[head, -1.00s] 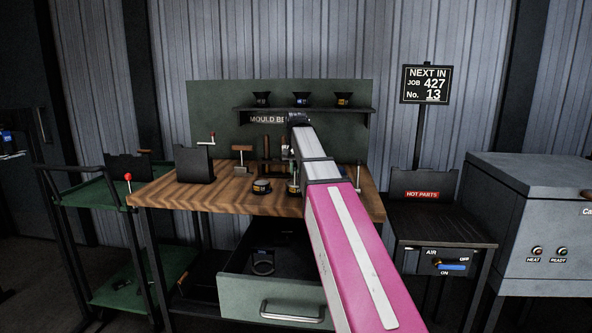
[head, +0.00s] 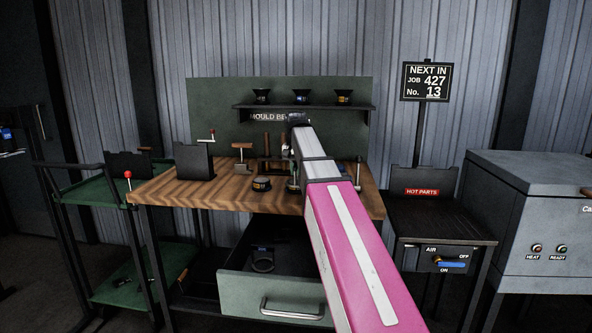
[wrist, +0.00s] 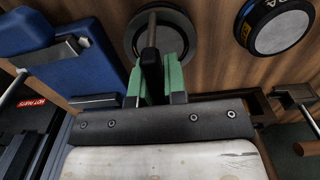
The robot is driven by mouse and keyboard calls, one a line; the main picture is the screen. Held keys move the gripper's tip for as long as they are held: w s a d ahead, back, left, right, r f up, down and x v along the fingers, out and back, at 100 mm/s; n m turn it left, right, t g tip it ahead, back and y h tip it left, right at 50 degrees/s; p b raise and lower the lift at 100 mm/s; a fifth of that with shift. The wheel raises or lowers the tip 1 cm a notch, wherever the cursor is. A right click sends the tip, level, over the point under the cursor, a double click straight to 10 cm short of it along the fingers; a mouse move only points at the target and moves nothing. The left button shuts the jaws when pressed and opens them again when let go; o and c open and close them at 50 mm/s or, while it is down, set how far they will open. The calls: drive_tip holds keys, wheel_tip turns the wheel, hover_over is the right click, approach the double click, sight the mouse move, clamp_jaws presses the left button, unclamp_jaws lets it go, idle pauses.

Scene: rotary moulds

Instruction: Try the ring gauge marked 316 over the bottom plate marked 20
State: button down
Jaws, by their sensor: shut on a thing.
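My gripper (wrist: 158,92), with green fingers, is shut on a narrow dark upright piece (wrist: 152,68); no marking on it is readable. A grey rod and a dark round rim (wrist: 131,35) show beyond it; I cannot tell whether they belong to the held piece. In the head view my arm hides most of the gripper. A round dark plate with a yellow label (head: 261,184) stands on the bench. A similar one with a pale top shows in the wrist view (wrist: 276,28), apart from the fingers. A dark ring (head: 262,265) lies in the open drawer. The numbers 316 and 20 are not readable.
The wooden bench (head: 220,195) carries a dark upright holder (head: 194,162) and several small tools. The drawer (head: 272,297) stands open below. A shelf (head: 320,109) with dark cups is behind. A blue block (wrist: 62,65) is close left of the fingers in the wrist view.

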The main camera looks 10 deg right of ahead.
drive_tip(key=shift+f, duration=0.85)
idle(0.8)
drive_tip(key=shift+r, duration=0.15)
idle(0.4)
drive_tip(key=shift+r, duration=3.6)
